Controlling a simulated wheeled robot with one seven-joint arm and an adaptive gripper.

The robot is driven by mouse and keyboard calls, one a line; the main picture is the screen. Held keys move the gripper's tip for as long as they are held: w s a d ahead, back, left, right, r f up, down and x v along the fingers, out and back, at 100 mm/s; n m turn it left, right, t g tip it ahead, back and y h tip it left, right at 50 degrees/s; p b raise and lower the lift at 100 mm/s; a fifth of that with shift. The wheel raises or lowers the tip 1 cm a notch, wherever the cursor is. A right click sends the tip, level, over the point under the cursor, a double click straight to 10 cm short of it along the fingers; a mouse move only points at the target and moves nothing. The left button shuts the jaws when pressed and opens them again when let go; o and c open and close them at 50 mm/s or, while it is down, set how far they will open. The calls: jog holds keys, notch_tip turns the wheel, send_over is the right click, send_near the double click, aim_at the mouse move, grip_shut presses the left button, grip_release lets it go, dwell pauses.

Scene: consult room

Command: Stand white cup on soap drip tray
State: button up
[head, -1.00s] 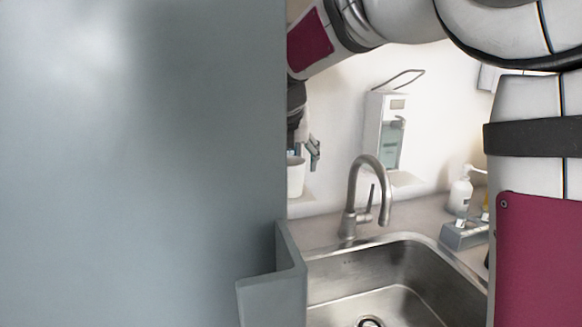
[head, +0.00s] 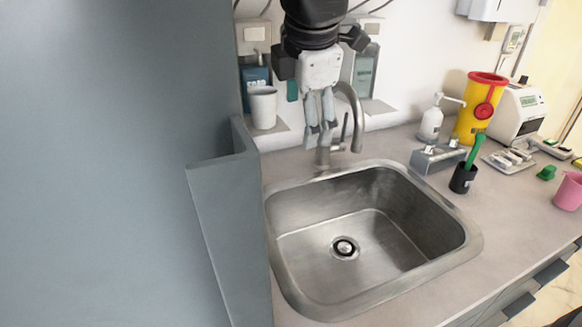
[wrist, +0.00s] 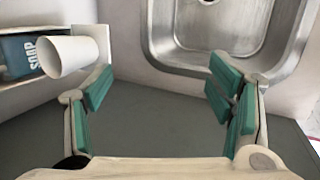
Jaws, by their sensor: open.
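The white cup (head: 262,106) stands upright, with its base on the soap drip tray (head: 280,128) below the blue soap dispenser (head: 256,77). In the wrist view the cup (wrist: 68,56) is at the upper left, its base against the pale drip tray (wrist: 95,38), beside the dispenser marked SOAP (wrist: 20,52). My gripper (head: 320,132) is open and empty, to the right of the cup in the head view and apart from it. In the wrist view its green-padded fingers (wrist: 160,82) are spread wide with nothing between them.
The steel sink (head: 370,235) and its tap (head: 355,115) are below and behind my gripper. A second wall dispenser (head: 363,75) hangs behind it. A pump bottle (head: 431,122), yellow container (head: 478,110) and black cup (head: 463,178) stand to the right. A grey panel (head: 110,160) blocks the left.

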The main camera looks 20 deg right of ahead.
jog(key=s+f+m+y, duration=0.1)
jog(key=s+f+m, duration=0.3)
jog(key=s+m, duration=0.5)
jog(key=s+f+m+g, duration=0.1)
jog(key=s+f+m, duration=0.4)
jog(key=s+m, duration=0.4)
jog(key=s, duration=0.2)
jog(key=shift+s+a+f+g+y, duration=0.25)
jog(key=shift+s+a+g+y, duration=0.05)
jog(key=shift+s+a+y, duration=0.1)
jog(key=shift+r, duration=0.1)
